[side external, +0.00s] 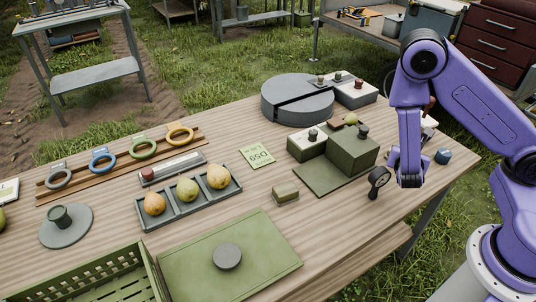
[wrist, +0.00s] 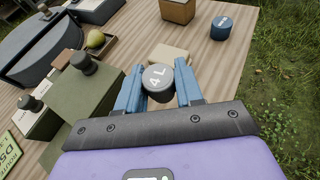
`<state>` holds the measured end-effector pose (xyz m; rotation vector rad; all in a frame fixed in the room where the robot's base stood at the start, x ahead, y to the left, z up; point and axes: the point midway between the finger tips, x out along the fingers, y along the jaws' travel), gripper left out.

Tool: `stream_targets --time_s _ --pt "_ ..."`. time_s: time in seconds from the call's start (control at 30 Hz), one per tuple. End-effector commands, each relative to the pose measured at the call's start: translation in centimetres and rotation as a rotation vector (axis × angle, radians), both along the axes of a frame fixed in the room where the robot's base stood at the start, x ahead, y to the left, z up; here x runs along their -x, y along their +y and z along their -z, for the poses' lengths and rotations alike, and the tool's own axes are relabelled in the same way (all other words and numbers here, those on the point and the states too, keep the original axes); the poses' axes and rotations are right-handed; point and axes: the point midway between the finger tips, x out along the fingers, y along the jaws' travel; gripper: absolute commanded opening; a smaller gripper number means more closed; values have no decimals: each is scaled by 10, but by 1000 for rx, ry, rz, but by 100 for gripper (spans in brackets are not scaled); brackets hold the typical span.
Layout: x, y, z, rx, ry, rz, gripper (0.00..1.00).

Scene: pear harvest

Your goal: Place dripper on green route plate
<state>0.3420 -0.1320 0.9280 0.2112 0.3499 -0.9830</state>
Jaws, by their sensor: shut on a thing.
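In the wrist view my gripper (wrist: 156,72) is shut on a short grey cylinder marked "4 L" (wrist: 157,82), which I take as the dripper. A blue finger stands on each side of it. In the side view my gripper (side external: 409,178) is low over the right part of the table, right of the green block, and I cannot clearly make out the dripper between its fingers. The light green route plate (side external: 258,155), with dark lettering, lies flat in mid-table, left of the green block. Its edge shows in the wrist view (wrist: 10,150).
A green block (side external: 353,150) on a green base stands between my gripper and the route plate. A dark round-headed thing (side external: 379,178) shows just left of my gripper. A blue cylinder (side external: 443,157) is to the right. A pear tray (side external: 226,197) lies left of the plate.

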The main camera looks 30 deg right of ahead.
Motion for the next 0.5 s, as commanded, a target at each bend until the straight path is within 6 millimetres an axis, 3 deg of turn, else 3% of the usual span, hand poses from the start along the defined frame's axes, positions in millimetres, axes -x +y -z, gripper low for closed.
stream_targets --time_s 0.17,0.37,0.5 --pt "-22 13 -18 -5 -4 32 8" --pt "-59 52 -3 1 3 -135 8" --pt "-90 89 4 2 1 -304 8"
